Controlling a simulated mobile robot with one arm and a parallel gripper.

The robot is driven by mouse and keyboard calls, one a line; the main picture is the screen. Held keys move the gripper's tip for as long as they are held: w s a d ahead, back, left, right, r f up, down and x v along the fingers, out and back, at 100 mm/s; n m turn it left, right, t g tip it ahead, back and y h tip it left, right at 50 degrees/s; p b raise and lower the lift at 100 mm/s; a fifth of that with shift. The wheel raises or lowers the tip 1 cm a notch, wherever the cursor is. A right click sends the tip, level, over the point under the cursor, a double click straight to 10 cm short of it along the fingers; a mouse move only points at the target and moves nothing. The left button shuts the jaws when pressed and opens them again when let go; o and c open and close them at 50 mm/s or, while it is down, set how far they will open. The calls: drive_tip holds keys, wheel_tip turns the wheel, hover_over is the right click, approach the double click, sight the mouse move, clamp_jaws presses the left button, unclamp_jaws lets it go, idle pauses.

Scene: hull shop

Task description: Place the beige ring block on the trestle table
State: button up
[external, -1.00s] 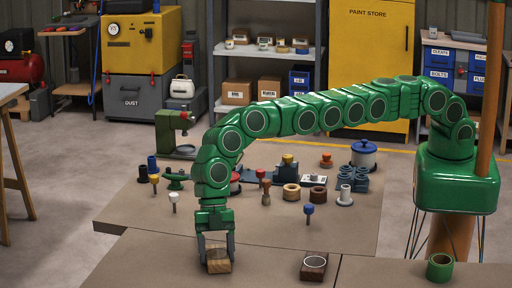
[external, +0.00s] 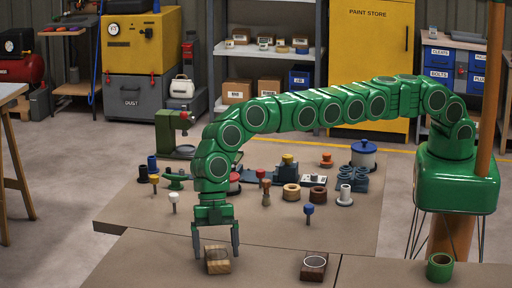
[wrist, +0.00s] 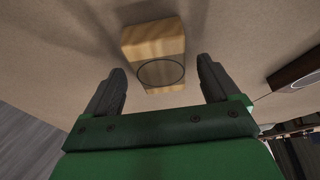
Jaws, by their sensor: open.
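The beige ring block (external: 218,266) is a light wooden block with a thin dark ring marked on its top. It rests flat on the brown front worktop (external: 150,265). My gripper (external: 216,252) is open above it, with one finger on each side and gaps to the block. In the wrist view the block (wrist: 153,40) lies ahead of and between the spread fingers, fully clear of them. At the left edge stands a table with splayed wooden legs (external: 14,150), only partly in view; its top looks bare.
A dark brown block with a pale ring (external: 314,270) lies to the right on the front worktop. A green ring (external: 439,267) stands at far right. Behind, a lower board (external: 130,205) carries several pegs, rings and tools. The front worktop left of my gripper is clear.

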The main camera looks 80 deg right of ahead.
drive_tip(key=v, duration=1)
drive_tip(key=shift+r, duration=0.4)
drive_tip(key=shift+o, duration=0.3)
drive_tip(key=shift+d, duration=0.1)
